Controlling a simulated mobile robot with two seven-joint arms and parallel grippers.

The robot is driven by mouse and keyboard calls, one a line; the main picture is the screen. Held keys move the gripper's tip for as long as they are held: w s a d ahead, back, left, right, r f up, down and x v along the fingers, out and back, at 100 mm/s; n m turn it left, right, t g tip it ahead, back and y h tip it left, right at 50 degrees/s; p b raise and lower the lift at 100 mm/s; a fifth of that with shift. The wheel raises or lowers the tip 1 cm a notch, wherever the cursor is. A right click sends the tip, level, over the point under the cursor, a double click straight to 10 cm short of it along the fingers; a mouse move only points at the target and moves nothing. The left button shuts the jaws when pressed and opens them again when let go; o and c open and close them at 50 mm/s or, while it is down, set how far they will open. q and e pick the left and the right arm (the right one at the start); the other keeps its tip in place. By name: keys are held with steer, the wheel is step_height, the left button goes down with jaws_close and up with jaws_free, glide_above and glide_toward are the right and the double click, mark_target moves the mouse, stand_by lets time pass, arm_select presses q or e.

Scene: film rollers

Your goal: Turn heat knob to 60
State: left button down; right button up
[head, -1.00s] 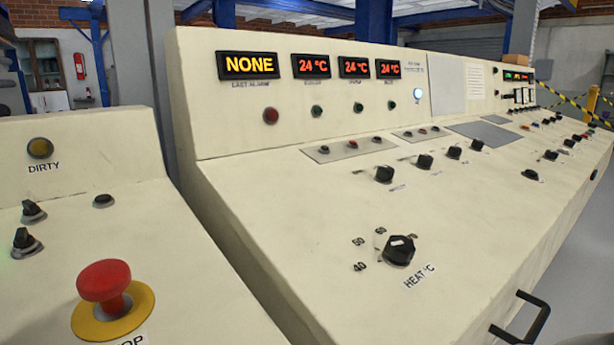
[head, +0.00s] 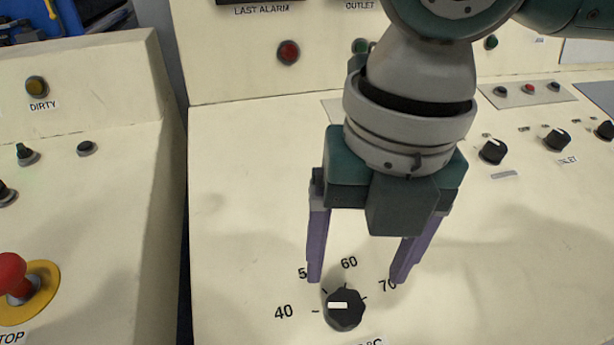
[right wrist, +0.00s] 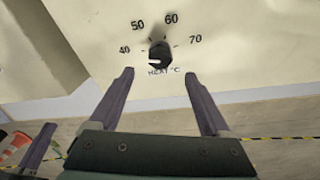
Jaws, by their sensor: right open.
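The black heat knob (head: 345,310) is on the sloped cream panel in the head view, with 40, 50, 60 and 70 printed around it. Its white mark points left, toward 40. It also shows in the right wrist view (right wrist: 160,54). My right gripper (head: 356,280) is open and empty, its purple fingers pointing down above the knob. In the right wrist view the fingertips (right wrist: 158,74) are apart and short of the knob. Purple finger-like parts, perhaps of my left gripper (right wrist: 42,145), show at the lower left there; their opening is unclear.
A red stop button (head: 12,275) on a yellow ring is on the separate left panel. More black knobs (head: 493,151) lie up and right. An orange-and-white object (right wrist: 14,143) and yellow-black tape (right wrist: 278,138) are in the wrist view.

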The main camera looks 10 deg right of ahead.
mark_target(347, 303)
steer(key=f, duration=0.6)
steer(key=shift+a+f+b, duration=0.2)
steer(key=shift+f+b, duration=0.2)
steer(key=shift+c, duration=0.3)
steer(key=c, duration=0.4)
jaws_close()
steer(key=shift+r, duration=0.1)
